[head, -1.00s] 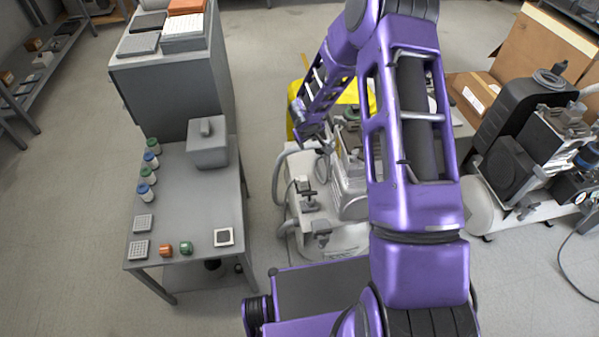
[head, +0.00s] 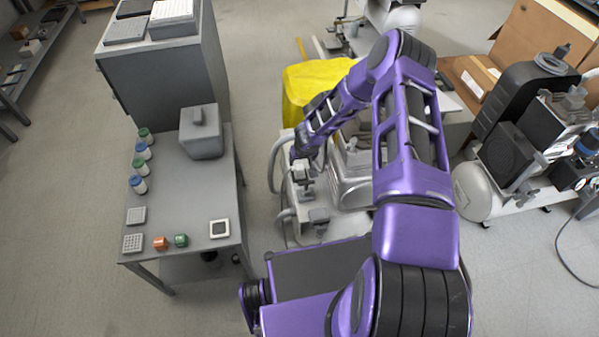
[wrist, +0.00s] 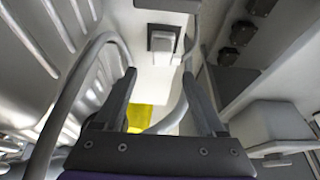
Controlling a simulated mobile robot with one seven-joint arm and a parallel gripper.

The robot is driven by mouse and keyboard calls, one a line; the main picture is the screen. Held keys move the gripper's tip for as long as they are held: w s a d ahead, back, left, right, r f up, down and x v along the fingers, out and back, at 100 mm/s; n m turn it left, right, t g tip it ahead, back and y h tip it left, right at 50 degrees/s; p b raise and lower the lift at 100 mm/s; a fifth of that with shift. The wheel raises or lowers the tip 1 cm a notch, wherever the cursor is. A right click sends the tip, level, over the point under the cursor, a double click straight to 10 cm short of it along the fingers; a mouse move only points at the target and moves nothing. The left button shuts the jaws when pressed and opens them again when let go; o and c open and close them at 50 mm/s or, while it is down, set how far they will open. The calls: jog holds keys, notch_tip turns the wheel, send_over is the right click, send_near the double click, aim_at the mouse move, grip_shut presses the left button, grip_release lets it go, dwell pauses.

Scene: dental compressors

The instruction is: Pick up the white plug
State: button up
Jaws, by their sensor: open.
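A small white block that looks like the white plug (head: 300,171) sits on the white compressor unit in the head view, partly covered by the end of my arm. In the wrist view a pale, boxy piece, apparently the same plug (wrist: 162,40), is at the top middle, beyond the fingertips and between their lines. My gripper (wrist: 159,73) is open, with nothing between its two dark fingers. In the head view my gripper (head: 299,153) is just above the plug, small and partly hidden; contact cannot be told.
A grey hose (wrist: 68,105) curves close by my left finger. A ribbed metal casing lies left of it, and a grey housing (wrist: 270,122) right. A yellow cover (head: 312,84) lies behind the unit. A grey table (head: 190,190) with jars stands left, with clear floor between.

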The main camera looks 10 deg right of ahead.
aim_at(300, 167)
jog(key=shift+x, duration=0.85)
jog(key=x, duration=0.4)
jog(key=shift+s+a+f, duration=0.15)
jog(key=shift+a, duration=0.05)
jog(key=shift+w+f, duration=0.25)
jog(key=shift+f, duration=0.3)
jog(key=shift+c, duration=0.3)
grip_shut()
